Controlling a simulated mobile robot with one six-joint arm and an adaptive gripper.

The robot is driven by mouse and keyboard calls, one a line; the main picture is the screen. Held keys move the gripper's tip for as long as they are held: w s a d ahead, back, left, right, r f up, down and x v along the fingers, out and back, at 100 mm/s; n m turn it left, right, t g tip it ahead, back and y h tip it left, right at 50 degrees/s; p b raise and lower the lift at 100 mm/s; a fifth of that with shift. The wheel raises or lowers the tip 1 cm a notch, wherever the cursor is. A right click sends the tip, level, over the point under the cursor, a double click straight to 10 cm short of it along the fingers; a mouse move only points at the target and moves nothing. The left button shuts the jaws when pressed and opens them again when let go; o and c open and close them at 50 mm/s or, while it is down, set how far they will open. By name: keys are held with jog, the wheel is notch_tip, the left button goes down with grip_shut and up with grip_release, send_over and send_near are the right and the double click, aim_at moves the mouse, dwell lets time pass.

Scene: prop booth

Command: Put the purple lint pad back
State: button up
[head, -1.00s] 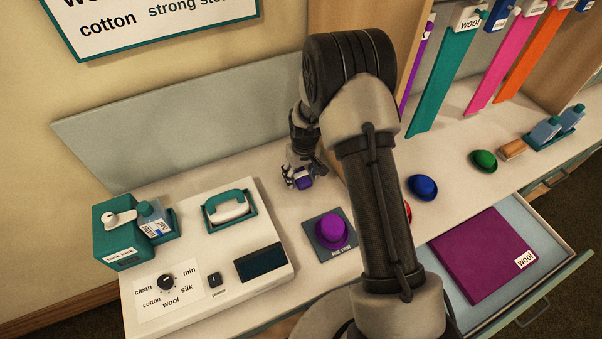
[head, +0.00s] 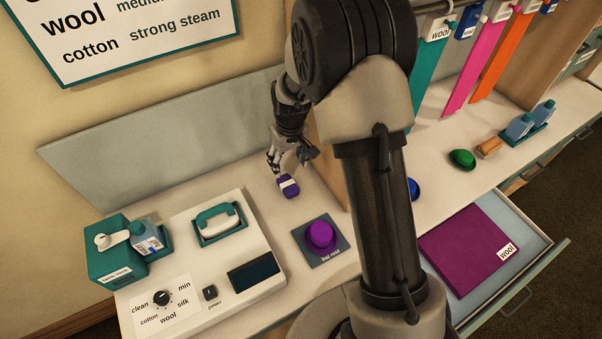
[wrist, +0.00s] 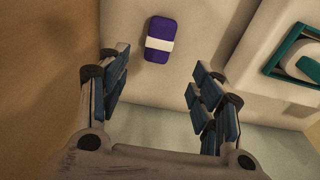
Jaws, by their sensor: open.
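The purple lint pad (head: 289,186), with a white band around its middle, lies on the pale counter behind the purple hat. It also shows at the top of the wrist view (wrist: 160,39). My gripper (head: 289,163) is just above and behind the pad in the head view. In the wrist view my gripper (wrist: 155,90) has its two fingers wide apart and nothing between them. The pad lies beyond the fingertips, apart from them.
A purple hat (head: 320,236) sits on the hat rest mat (head: 337,252). The steam station (head: 262,245) with its iron (head: 219,222) stands to the left. The open drawer (head: 470,308) holds a purple wool cloth (head: 463,247). A wooden panel (head: 328,165) rises beside my gripper.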

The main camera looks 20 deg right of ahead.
jog(key=s+r+t, duration=0.1)
jog(key=s+r, duration=0.4)
jog(key=r, duration=0.4)
jog(key=s+r, duration=0.5)
jog(key=r, duration=0.4)
jog(key=s+r+m+t, duration=0.1)
jog(key=s+r, duration=0.2)
jog(key=s, duration=0.7)
jog(key=s+r+m+t, duration=0.1)
jog(key=s+r, duration=0.2)
jog(key=s, duration=0.7)
jog(key=shift+r, duration=0.4)
jog(key=shift+a, duration=0.1)
